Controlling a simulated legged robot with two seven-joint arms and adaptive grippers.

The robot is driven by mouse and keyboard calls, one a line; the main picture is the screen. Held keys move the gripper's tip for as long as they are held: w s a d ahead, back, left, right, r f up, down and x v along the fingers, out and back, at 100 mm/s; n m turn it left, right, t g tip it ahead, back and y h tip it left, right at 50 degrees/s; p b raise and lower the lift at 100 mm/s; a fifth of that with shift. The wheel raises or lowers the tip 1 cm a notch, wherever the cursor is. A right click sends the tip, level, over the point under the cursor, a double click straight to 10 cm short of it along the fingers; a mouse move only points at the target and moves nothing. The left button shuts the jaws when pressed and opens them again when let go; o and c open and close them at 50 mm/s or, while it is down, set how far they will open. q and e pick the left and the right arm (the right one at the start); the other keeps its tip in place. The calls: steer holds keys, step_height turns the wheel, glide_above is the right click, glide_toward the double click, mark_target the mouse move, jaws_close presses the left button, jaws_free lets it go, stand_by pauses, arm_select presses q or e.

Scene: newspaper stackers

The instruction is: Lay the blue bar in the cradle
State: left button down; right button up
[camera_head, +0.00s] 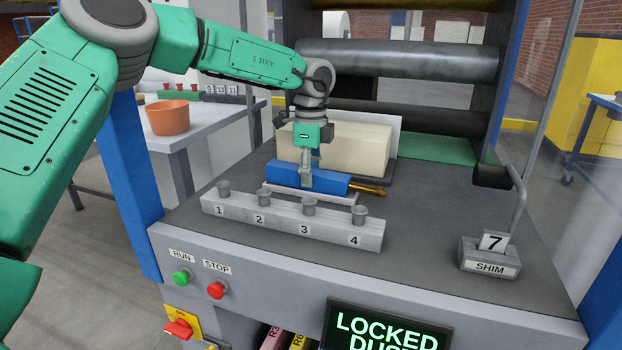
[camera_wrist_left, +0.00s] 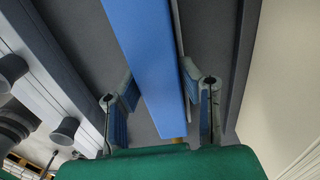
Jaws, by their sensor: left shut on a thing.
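The blue bar (camera_head: 335,183) lies level behind the numbered rail, with a brass-coloured tip at its right end. It also runs lengthwise through the left wrist view (camera_wrist_left: 150,50). My left gripper (camera_head: 306,184) points down and is shut on the bar near its middle, one finger on each side. A pale, low tray-like piece (camera_head: 345,199), perhaps the cradle, shows just under and in front of the bar. I cannot tell whether the bar rests on it or hangs just above. My right gripper is not in view.
A grey rail (camera_head: 285,223) with several numbered knobs stands in front. A cream block (camera_head: 355,150) stands close behind the bar. A SHIM stand (camera_head: 489,258) with a 7 card is at right. Dark rollers (camera_head: 400,62) are behind.

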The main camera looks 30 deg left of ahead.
arm_select(q)
step_height(320, 180, up, 10)
steer(key=p, duration=0.3)
steer(key=shift+f, duration=0.25)
steer(key=shift+h, duration=0.3)
steer(key=f, duration=0.2)
steer(key=f+b, duration=0.1)
steer(key=f, duration=0.4)
steer(key=shift+d+f, duration=0.1)
steer(key=shift+d, duration=0.15)
steer(key=shift+w+f+b, duration=0.1)
steer(key=shift+f+b, duration=0.25)
steer(key=shift+f, duration=0.6)
steer(key=shift+f, duration=0.4)
steer(key=c, duration=1)
jaws_free()
steer(key=shift+f, duration=0.1)
steer(key=shift+r, duration=0.55)
steer(key=r, duration=1)
steer(key=shift+a+r, duration=0.4)
